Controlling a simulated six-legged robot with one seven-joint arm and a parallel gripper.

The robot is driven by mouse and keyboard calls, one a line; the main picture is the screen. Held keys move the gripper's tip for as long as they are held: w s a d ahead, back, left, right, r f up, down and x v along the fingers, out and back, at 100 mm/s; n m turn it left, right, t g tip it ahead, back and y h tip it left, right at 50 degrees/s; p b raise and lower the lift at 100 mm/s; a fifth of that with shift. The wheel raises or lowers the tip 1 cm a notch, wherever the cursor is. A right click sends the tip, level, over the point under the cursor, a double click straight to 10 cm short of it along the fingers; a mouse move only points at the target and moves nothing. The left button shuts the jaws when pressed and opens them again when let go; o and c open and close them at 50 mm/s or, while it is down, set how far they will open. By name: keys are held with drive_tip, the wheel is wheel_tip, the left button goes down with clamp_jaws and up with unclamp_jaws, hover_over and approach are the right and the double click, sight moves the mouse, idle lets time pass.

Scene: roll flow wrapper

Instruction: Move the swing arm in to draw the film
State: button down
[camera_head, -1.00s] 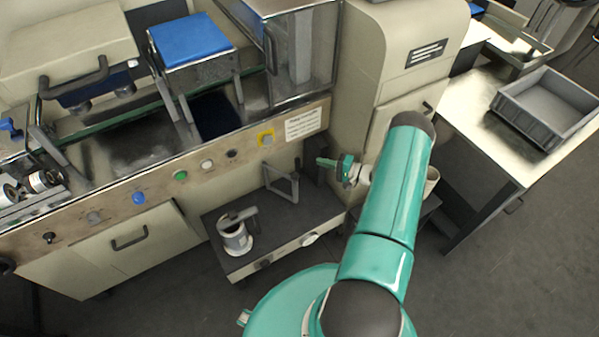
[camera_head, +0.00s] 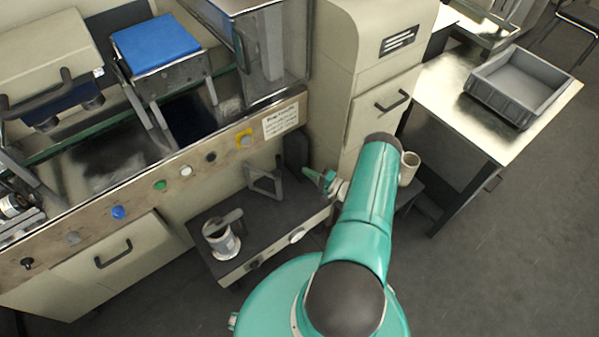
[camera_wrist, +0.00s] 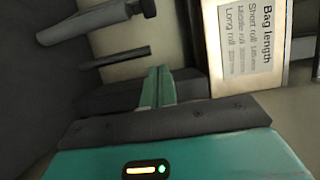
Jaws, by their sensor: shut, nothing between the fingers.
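A grey angled metal frame (camera_head: 265,182), which looks like the swing arm, stands on the dark top of the low shelf (camera_head: 250,215) below the machine's control panel. My gripper (camera_head: 308,173) is a short way to the right of this frame, apart from it, with its fingers pointing left toward the machine. The fingers are shut and empty in the wrist view (camera_wrist: 158,88). There, grey bars (camera_wrist: 95,22) lie to the upper left of the fingertips, clear of them; I cannot tell for certain which part they belong to. A white roll with a grey lever (camera_head: 222,238) stands at the shelf's left.
The control panel (camera_head: 135,195) with coloured buttons runs above the shelf. A "Bag length" placard (camera_wrist: 250,40) is right of the fingers. A beige cup (camera_head: 408,168) stands right of my arm. A grey bin (camera_head: 520,85) sits on the right table. Floor at right is clear.

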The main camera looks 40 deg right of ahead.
drive_tip(key=w+a, duration=0.6)
idle(0.5)
drive_tip(key=shift+a, duration=0.1)
